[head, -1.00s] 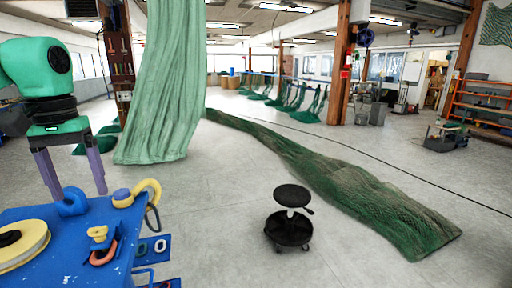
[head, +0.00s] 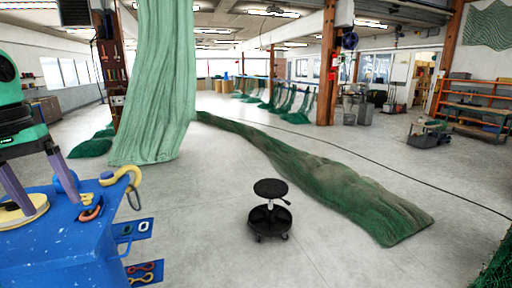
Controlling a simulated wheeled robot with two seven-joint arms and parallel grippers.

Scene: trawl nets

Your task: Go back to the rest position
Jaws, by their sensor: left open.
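My left gripper (head: 50,198) is at the left edge of the head view, pointing down over the blue worktable (head: 60,240). Its two purple-grey fingers are spread apart with nothing held between them. In the picture one finger overlaps the yellow spool (head: 22,214) and the other comes close to a blue rounded piece (head: 65,180); I cannot tell whether either touches. Part of the arm is cut off by the frame edge. My right gripper is not in view.
A black wheeled stool (head: 269,212) stands on open floor. A long green net (head: 345,190) lies to the right, and a pale green net (head: 152,90) hangs behind the table. Another dark net (head: 495,265) shows at lower right.

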